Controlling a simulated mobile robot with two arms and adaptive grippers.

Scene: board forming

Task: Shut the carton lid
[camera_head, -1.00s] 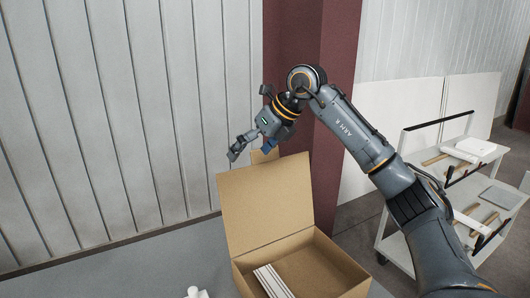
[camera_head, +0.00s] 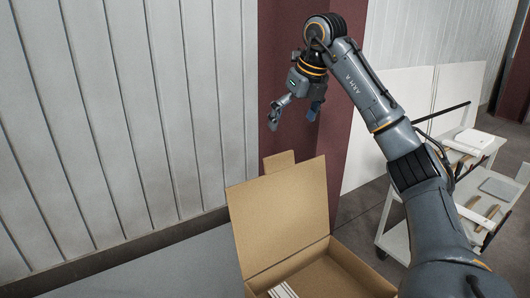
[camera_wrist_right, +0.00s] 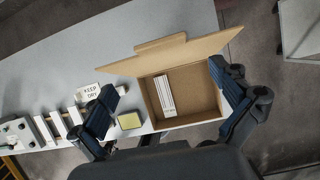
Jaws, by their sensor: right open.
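The cardboard carton (camera_head: 350,268) stands on the grey table with its lid (camera_head: 285,215) raised upright at the back, a small tab on the lid's top edge. In the right wrist view the open carton (camera_wrist_right: 195,92) shows below the gripper, with its lid (camera_wrist_right: 185,52) standing up and white strips (camera_wrist_right: 165,95) inside. My left gripper is in neither view.
The grey table (camera_head: 175,270) is clear to the left of the carton. A white cart (camera_head: 400,215) with boards stands at the right. A dark red column (camera_head: 345,120) and ribbed wall stand behind. In the wrist view, a KEEP DRY label (camera_wrist_right: 93,93) and a yellow pad (camera_wrist_right: 130,121) lie beside the carton.

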